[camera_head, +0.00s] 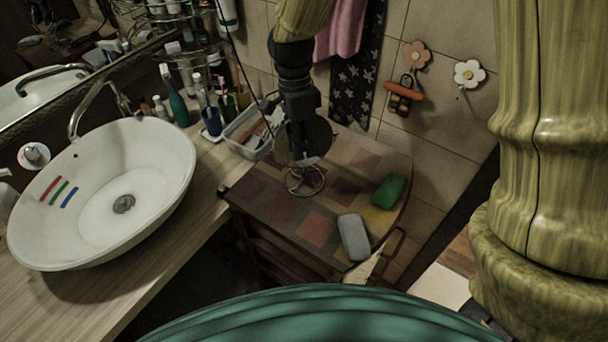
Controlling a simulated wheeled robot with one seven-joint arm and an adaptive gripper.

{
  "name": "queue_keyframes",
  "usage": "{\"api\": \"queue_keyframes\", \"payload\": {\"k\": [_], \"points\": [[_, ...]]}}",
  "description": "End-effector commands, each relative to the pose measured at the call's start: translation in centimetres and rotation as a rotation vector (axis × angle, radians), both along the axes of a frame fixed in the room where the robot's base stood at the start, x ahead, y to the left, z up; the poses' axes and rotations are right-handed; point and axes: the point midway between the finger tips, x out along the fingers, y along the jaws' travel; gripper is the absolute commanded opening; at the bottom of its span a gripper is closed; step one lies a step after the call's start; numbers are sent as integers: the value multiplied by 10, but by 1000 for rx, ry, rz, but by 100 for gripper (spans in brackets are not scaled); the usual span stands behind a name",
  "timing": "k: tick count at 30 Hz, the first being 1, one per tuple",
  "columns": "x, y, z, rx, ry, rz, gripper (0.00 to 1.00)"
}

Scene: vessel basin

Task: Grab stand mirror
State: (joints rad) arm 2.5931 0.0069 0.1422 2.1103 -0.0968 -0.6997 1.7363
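The stand mirror (318,138) is a small round mirror on the patchwork-topped side table (280,205). Its disc shows partly behind my gripper, and a ring-shaped wire base (305,181) shows below it. My gripper (299,140) is black and points down at the mirror's disc from above, overlapping it in the picture. The fingertips are dark against the disc, so I cannot tell whether they are open or shut, or whether they touch the mirror.
A grey soap-like block (353,237) and a green one (389,191) lie on the table's right part. A clear bin (249,133) stands close behind-left of the mirror. The white basin (105,190) and bottles fill the left counter. Flower hooks (468,74) are on the tiled wall.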

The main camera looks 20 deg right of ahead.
Motion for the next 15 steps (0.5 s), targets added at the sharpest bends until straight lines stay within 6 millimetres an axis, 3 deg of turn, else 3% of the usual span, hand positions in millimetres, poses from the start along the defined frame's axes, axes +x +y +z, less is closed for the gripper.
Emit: {"api": "queue_keyframes", "payload": {"k": [1,6,15], "points": [[0,0,0,0,0,0,28],[0,0,0,0,0,0,0],[0,0,1,0,-1,0,0]]}}
